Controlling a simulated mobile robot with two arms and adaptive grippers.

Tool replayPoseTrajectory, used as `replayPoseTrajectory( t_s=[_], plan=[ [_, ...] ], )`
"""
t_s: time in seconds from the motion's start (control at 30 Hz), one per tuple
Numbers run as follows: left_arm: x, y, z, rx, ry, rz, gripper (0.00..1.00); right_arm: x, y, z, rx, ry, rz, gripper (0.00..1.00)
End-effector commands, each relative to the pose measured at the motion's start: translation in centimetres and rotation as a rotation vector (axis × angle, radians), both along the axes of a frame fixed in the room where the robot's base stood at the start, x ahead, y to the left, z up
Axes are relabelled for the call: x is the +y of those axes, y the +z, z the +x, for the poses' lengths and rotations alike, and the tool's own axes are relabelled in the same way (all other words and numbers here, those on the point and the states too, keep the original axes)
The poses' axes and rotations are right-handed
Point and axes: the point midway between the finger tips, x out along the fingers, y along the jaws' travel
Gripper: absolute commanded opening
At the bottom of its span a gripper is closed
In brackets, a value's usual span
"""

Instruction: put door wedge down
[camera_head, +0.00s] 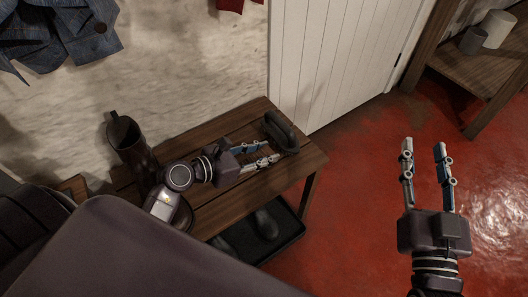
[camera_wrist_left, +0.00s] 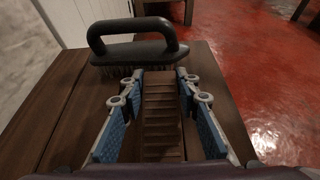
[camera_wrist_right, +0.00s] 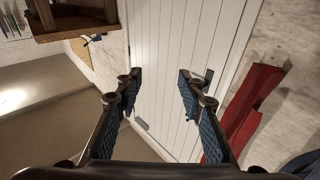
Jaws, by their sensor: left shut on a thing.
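My left gripper (camera_head: 266,153) is over the wooden bench (camera_head: 300,168). In the left wrist view my left gripper (camera_wrist_left: 160,85) is shut on the door wedge (camera_wrist_left: 162,118), a brown, ridged piece between its blue-padded fingers. The wedge lies low, close to the bench top; I cannot tell whether it touches the slats. In the head view the wedge is hard to make out against the wood. My right gripper (camera_head: 424,147) is open and empty over the red floor, and in the right wrist view (camera_wrist_right: 157,80) its fingers stand apart.
A black-handled brush (camera_head: 281,131) stands on the bench just beyond my left fingertips; it also shows in the left wrist view (camera_wrist_left: 140,52). A dark boot (camera_head: 128,145) stands at the bench's left. Footwear lies in a black tray (camera_head: 285,238) below. A shelf (camera_head: 465,75) stands right.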

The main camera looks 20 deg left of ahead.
Motion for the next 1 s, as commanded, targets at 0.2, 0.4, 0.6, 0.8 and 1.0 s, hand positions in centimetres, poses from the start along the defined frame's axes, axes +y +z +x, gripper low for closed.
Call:
replayPoseTrajectory(
  t_s=[0.2, 0.4, 0.6, 0.8, 1.0],
  plan=[
    [0.0, -0.1, 0.0, -0.001, 0.001, 0.000, 0.01, 0.1, 0.7, -0.1, -0.030, 0.002, 0.008, 0.36],
    [0.0, -0.1, 0.0, -0.001, 0.000, -0.001, 0.01, 0.1, 0.7, -0.1, -0.031, 0.002, 0.008, 0.36],
    [0.0, -0.1, 0.0, -0.001, 0.000, -0.001, 0.01, 0.1, 0.8, -0.1, -0.035, 0.002, 0.009, 0.36],
    [0.0, -0.3, 0.0, -0.001, 0.000, -0.001, 0.01, 0.1, 1.2, -0.1, -0.052, 0.003, 0.013, 0.36],
    [0.0, -0.4, 0.0, -0.001, 0.000, -0.001, 0.01, 0.1, 1.5, -0.2, -0.067, 0.003, 0.018, 0.36]
  ],
)
